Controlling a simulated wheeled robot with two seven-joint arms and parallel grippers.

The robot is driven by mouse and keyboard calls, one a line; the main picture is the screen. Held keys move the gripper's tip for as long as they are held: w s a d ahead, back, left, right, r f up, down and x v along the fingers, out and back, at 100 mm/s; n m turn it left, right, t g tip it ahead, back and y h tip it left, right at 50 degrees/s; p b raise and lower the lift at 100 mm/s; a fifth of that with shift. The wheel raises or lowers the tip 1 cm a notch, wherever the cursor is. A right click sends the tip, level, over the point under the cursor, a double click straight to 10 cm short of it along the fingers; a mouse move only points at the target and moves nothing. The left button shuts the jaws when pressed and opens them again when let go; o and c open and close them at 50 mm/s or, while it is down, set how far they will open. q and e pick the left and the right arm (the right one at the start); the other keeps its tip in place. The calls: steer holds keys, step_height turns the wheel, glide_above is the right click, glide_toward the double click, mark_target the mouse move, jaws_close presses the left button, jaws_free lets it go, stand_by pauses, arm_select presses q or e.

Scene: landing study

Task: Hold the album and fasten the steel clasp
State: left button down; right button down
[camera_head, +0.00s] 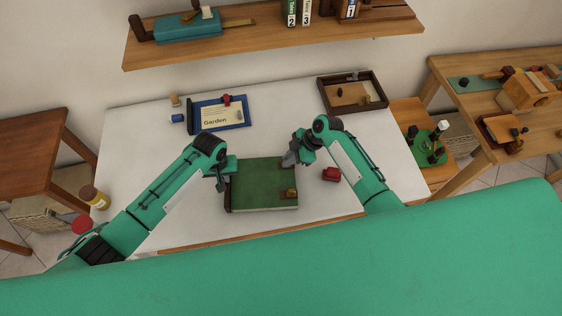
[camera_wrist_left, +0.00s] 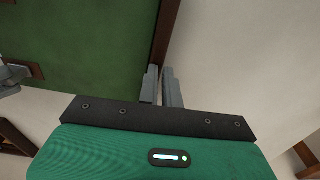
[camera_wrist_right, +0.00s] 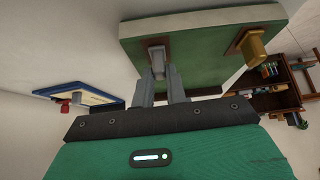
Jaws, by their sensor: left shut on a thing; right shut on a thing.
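The green album (camera_head: 262,180) lies closed on the white table, with a brown spine (camera_wrist_left: 163,35) along its left side. My left gripper (camera_head: 222,184) is shut on the album's spine edge; its fingers (camera_wrist_left: 162,88) straddle that edge in the left wrist view. My right gripper (camera_head: 289,160) is at the album's far right corner. In the right wrist view its fingertips (camera_wrist_right: 162,82) are shut on the grey steel clasp (camera_wrist_right: 157,53), which they partly hide. A brass clasp (camera_wrist_right: 252,46) sits on a brown patch at the near right corner, also visible in the head view (camera_head: 291,193).
A red object (camera_head: 331,174) lies right of the album. A blue-framed "Garden" board (camera_head: 221,114) and a dark wooden tray (camera_head: 352,92) stand at the back. A shelf (camera_head: 270,38) hangs above. Bare table lies between board and tray.

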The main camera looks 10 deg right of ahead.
steer(key=shift+s+d+f, duration=0.2)
steer(key=shift+d+f, duration=0.15)
steer(key=c, duration=1.3)
jaws_free()
steer(key=shift+d+r, duration=0.1)
steer(key=shift+c, duration=0.2)
steer(key=shift+w, duration=0.1)
steer(key=s+v, duration=0.1)
steer(key=v, duration=1.1)
steer(key=shift+r, duration=0.35)
